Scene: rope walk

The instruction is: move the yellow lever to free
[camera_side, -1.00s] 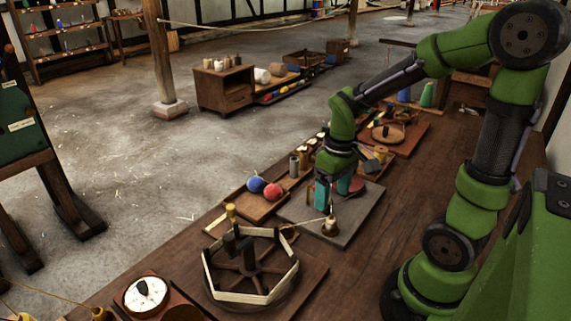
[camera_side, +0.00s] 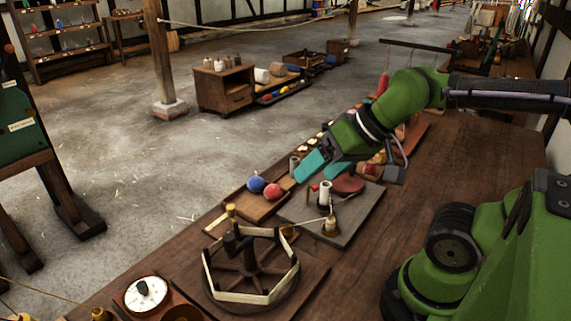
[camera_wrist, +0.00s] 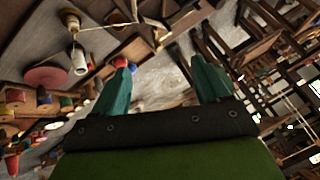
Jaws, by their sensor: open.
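My gripper (camera_side: 306,177) has two teal fingers and is tilted, pointing down and left above the grey plate (camera_side: 356,216). It is apart from the knob, up and to the right of it. In the wrist view my gripper (camera_wrist: 160,66) is open with nothing between its fingers. I cannot make out the yellow lever in the wrist view.
A white spool (camera_side: 325,193) and a brass cone (camera_side: 330,226) stand on the grey plate, with a red disc (camera_side: 348,184) behind. Blue (camera_side: 256,184) and red (camera_side: 272,191) balls sit in a tray. The wooden reel (camera_side: 250,268) and a dial (camera_side: 146,293) are nearer.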

